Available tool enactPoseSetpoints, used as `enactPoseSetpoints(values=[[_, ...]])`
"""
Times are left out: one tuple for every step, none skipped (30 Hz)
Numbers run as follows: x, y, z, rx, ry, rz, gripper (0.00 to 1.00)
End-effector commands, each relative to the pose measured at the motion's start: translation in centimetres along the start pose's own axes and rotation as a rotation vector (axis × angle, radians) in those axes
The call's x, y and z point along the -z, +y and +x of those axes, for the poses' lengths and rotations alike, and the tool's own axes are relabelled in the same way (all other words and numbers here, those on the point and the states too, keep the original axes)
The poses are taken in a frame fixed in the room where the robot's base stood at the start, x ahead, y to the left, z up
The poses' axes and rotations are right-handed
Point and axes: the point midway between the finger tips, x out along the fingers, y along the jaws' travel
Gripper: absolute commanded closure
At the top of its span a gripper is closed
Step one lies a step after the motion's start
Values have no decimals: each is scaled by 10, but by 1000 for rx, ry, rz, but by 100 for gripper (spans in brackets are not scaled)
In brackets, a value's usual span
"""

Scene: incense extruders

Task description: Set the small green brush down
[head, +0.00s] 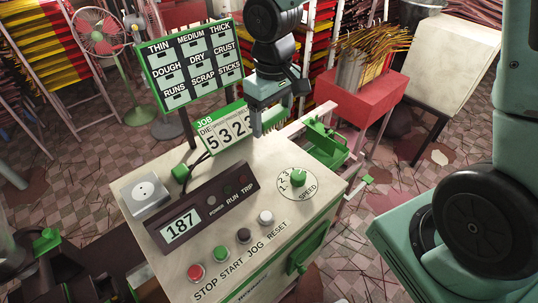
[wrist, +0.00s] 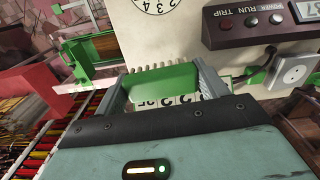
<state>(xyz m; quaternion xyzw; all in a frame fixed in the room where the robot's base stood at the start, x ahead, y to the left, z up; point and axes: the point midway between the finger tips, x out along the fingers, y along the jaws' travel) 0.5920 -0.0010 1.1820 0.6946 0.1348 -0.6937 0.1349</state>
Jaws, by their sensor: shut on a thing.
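The small green brush (wrist: 163,80) lies crosswise between the two fingers of my gripper (wrist: 160,84) in the wrist view. Its pale bristle tufts show along its far edge. My gripper is shut on it. In the head view my gripper (head: 272,118) hangs over the back edge of the white control cabinet (head: 222,165), just right of the JOB number board (head: 229,132).
The cabinet top carries a grey socket box (head: 146,196), a dark display panel (head: 202,208), several push buttons and a green speed knob (head: 298,177). A label board (head: 193,65) stands behind. A green mechanism (head: 325,143) sits to the right. Bare cabinet surface lies around the middle.

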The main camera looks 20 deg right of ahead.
Motion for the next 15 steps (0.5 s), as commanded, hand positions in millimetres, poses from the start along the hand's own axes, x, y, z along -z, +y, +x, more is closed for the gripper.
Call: enactPoseSetpoints(values=[[-1,0,6,1,-6,0,53],[-1,0,10,2,-7,-1,53],[-2,-1,17,2,-8,-2,53],[-2,-1,23,3,-8,-3,53],[-2,-1,28,3,-8,-3,53],[-1,-1,35,2,-8,-2,53],[-1,-1,40,2,-7,-2,53],[-1,-1,44,3,-7,-2,53],[-2,-1,49,2,-6,-3,53],[-1,-1,52,2,-5,-2,53],[-1,-1,54,2,-5,-1,53],[-1,-1,57,2,-4,-1,53],[-1,-1,60,2,-4,-2,53],[-1,-1,64,2,-4,-3,53],[-2,-1,70,2,-7,-1,53]])
